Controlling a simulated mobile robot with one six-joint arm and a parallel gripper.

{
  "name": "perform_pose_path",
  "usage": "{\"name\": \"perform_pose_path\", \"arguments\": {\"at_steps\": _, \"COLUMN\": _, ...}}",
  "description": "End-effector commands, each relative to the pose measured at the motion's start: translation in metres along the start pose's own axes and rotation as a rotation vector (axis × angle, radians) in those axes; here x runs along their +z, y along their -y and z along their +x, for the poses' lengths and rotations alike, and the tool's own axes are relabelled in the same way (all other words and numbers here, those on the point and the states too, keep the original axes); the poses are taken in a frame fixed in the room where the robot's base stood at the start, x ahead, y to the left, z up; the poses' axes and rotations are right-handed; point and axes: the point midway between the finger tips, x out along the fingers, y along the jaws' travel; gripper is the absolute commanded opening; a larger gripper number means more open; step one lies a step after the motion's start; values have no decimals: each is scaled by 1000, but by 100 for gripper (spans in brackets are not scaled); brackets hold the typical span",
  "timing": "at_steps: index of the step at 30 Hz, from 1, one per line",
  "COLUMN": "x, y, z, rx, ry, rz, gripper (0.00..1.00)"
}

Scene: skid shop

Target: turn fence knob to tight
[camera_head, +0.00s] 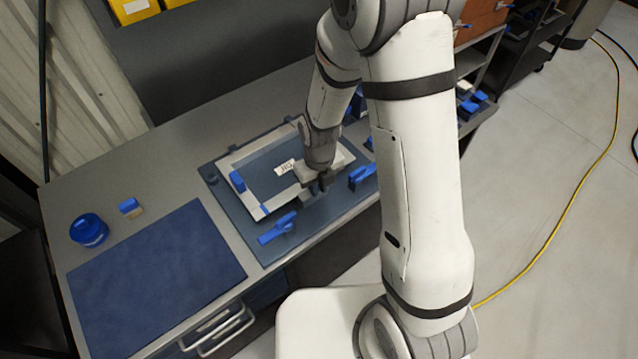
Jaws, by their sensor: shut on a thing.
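A jig (268,157) with a pale frame and a white label lies on a dark blue board (285,236) on the grey bench. My gripper (322,188) points down at the jig's front right part, over a grey block. Its jaws are shut on a small dark thing there, which I take to be the fence knob. The gripper and the small size in view hide most of it, so I cannot read its turn. A blue clamp handle (277,229) lies in front left of the gripper, and another blue handle (361,176) is to its right.
A blue mat (155,285) covers the bench's front left, with a blue round tub (89,230) and a small blue-topped block (130,207) behind it. A drawer handle (222,329) sticks out below. A yellow cable (560,225) crosses the floor at right.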

Motion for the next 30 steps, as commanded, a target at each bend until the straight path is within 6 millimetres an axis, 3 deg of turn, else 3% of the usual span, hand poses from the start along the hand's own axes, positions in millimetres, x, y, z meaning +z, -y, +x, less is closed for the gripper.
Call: {"name": "perform_pose_path", "arguments": {"at_steps": 30, "x": -4, "y": 0, "z": -3, "rx": 1, "ry": 3, "rz": 37, "gripper": 0}}
